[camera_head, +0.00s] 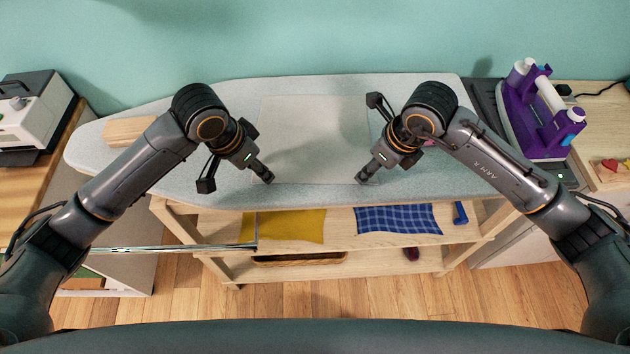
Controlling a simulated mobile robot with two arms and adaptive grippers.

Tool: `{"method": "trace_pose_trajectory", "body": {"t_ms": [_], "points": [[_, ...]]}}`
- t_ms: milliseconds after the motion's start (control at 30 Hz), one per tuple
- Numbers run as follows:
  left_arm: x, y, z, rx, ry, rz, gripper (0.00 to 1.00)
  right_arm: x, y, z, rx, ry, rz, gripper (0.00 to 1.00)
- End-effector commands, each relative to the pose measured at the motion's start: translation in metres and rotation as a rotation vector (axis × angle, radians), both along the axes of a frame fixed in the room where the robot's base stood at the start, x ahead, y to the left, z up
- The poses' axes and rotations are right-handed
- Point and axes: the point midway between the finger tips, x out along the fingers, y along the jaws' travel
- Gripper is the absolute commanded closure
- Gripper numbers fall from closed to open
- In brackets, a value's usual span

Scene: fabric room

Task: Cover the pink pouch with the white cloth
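A white cloth (312,135) lies flat, roughly square, on the middle of the grey-white ironing board (225,100). A small pink patch, likely the pink pouch (429,142), shows beside my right gripper's wrist; the rest is hidden behind the arm. My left gripper (237,182) is open, with its fingers spread, near the cloth's front left corner. My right gripper (369,139) is open, with its fingers spread along the cloth's right edge. Neither gripper visibly holds anything; I cannot tell whether a fingertip touches the cloth.
A wooden block (128,130) lies at the board's left end. A purple and white iron (540,110) stands at the right. Shelves below hold a yellow cloth (292,225) and a blue checked cloth (398,219). A white machine (30,115) stands at far left.

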Motion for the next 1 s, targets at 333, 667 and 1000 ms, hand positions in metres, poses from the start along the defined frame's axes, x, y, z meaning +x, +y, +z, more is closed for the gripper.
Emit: {"method": "trace_pose_trajectory", "body": {"t_ms": [333, 667, 1000], "points": [[0.0002, 0.0001, -0.0041, -0.001, -0.001, 0.000, 0.57, 0.0000, 0.0004, -0.0043, 0.001, -0.001, 0.001, 0.57], [0.0000, 0.0000, -0.0078, -0.001, -0.001, 0.000, 0.57, -0.0002, 0.0005, -0.0085, 0.001, 0.000, 0.001, 0.57], [-0.0001, -0.0001, -0.0081, 0.000, 0.000, 0.000, 0.86, -0.0003, 0.0001, -0.0095, 0.000, 0.001, 0.001, 0.86]]}}
